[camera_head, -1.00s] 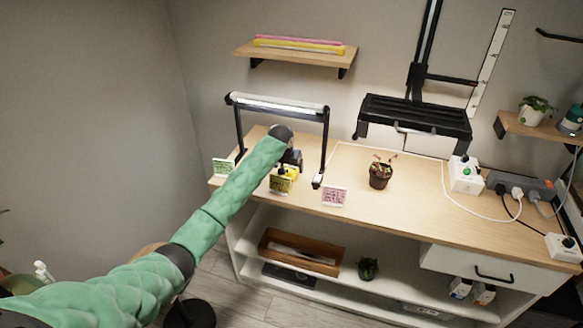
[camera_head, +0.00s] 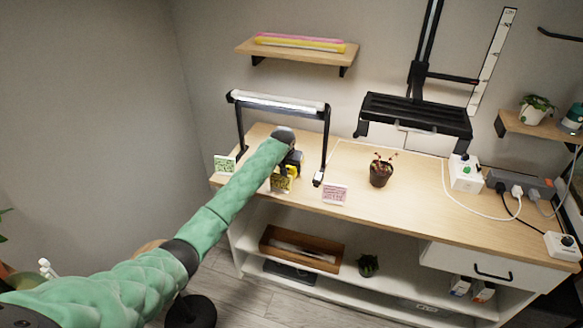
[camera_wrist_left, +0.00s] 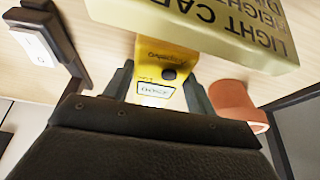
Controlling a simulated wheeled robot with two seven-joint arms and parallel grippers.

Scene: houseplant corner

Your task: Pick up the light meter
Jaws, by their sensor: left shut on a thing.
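The light meter (camera_wrist_left: 168,62) is yellow with a dark round button and a small pale display. It fills the space between the two fingers of my left gripper (camera_wrist_left: 159,76), which is shut on it. In the head view, my left gripper (camera_head: 291,160) is over the left part of the bench, under the lamp frame, and the yellow of the meter (camera_head: 294,169) shows beside it. Part of the meter is hidden by the hand. My right gripper is in neither view.
A yellow card (camera_head: 281,184) stands just in front of the hand, between a green card (camera_head: 224,164) and a pink card (camera_head: 334,194). The black lamp frame (camera_head: 325,145) arches over. A terracotta pot (camera_wrist_left: 237,105) is close by. A potted plant (camera_head: 380,174) stands further right.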

